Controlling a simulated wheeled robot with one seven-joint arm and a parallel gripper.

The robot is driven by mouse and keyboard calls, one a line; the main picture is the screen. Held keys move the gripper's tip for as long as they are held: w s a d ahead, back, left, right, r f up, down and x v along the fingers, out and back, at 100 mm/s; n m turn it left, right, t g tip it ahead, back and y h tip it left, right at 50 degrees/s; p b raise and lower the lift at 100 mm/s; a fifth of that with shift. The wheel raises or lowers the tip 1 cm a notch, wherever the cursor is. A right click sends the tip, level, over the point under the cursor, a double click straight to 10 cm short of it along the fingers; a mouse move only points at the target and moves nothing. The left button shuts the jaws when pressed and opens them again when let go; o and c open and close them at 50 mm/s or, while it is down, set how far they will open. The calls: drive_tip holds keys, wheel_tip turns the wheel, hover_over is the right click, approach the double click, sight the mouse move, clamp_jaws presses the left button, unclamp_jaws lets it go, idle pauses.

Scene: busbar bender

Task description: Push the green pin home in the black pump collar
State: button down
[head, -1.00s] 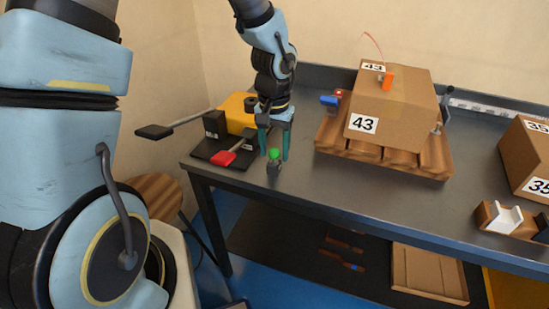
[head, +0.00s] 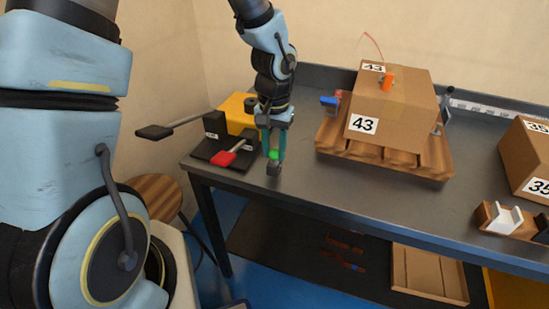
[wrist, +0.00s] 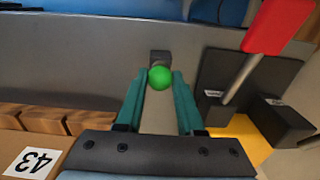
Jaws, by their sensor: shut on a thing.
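The green pin (head: 274,154) has a round green head and sits at the top of the small black pump collar (head: 273,169), near the front edge of the bench. My gripper (head: 275,150) is above the collar, pointing down, with its teal fingers shut on the green pin. In the wrist view the green head (wrist: 160,77) is between the fingertips, and part of the dark collar (wrist: 159,57) shows beyond it. The pin's shank is hidden, so I cannot tell how deep it sits.
Left of my gripper stands the bender, with a yellow body (head: 236,108), a red-handled lever (head: 224,158) and a black-handled lever (head: 154,132). A box marked 43 (head: 395,108) stands on a wooden pallet (head: 432,164) to the right. The bench (head: 330,195) is clear between.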

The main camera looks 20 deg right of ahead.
drive_tip(key=shift+r, duration=0.25)
drive_tip(key=shift+r+p, duration=1.7)
drive_tip(key=shift+r, duration=0.05)
drive_tip(key=shift+r, duration=0.1)
wheel_tip(320, 180, up, 5)
drive_tip(key=p, duration=0.4)
drive_tip(key=shift+s, duration=0.1)
idle(1.0)
